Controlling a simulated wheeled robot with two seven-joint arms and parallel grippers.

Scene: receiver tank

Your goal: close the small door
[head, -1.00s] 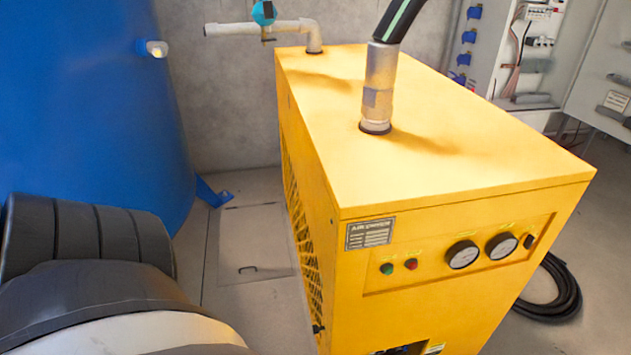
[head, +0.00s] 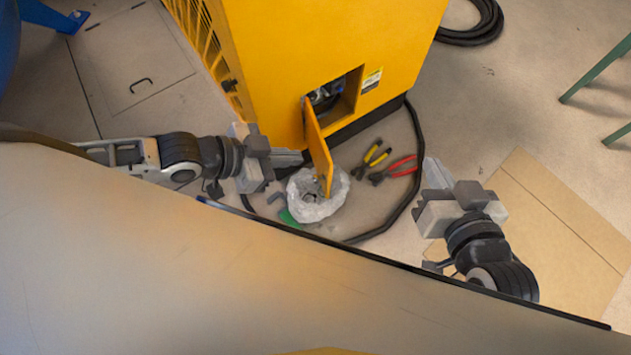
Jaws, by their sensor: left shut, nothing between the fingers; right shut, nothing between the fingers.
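The small door (head: 319,146) is a yellow flap low on the front of the yellow machine (head: 320,45). It stands open, swung outward from the left side of a dark square opening (head: 338,96). My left gripper (head: 296,158) is shut and empty, just left of the door, with its fingers pointing right; I cannot tell whether they touch it. My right gripper (head: 432,172) is shut and empty, well to the right of the door and apart from it.
A clear plastic bag (head: 334,198) lies under the door. Yellow-handled pliers (head: 375,154) and red-handled pliers (head: 400,168) lie right of it. A black hose (head: 418,140) curves around them. A cardboard sheet (head: 560,225) lies at the right.

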